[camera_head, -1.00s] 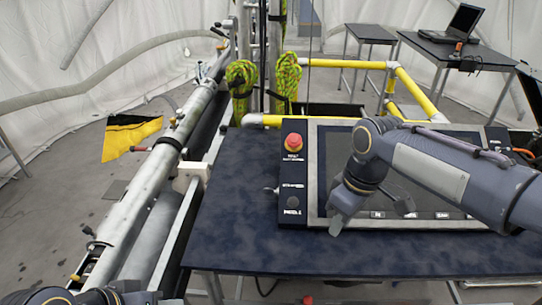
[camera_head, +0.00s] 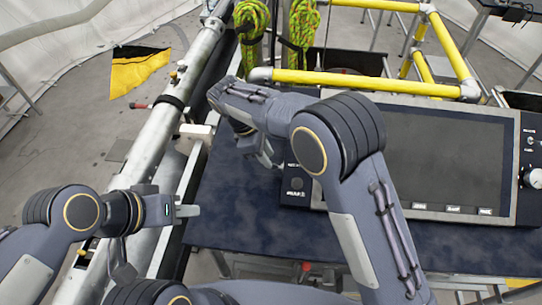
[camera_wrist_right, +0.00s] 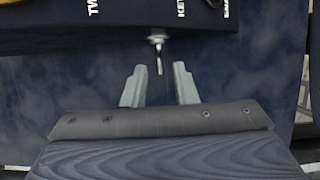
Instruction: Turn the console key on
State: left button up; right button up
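The console (camera_head: 440,150) stands on the dark blue table (camera_head: 235,215); its left panel is mostly hidden behind my right arm in the head view. In the right wrist view the metal key (camera_wrist_right: 158,52) sticks out of the dark console panel (camera_wrist_right: 100,38), below lettering that starts "KEY". My right gripper (camera_wrist_right: 159,86) is open; its two fingers stand either side of the key's line, with the key tip just ahead of or between the fingertips and no contact visible. My left gripper (camera_head: 190,210) is over the table's left edge, away from the console.
A yellow pipe frame (camera_head: 365,82) runs behind the console. A metal rail (camera_head: 180,90) lies left of the table. Green-yellow ropes (camera_head: 252,25) hang at the back. The table front is clear.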

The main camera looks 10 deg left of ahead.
aim_at(274, 166)
jog(key=shift+x, duration=1.55)
grip_shut()
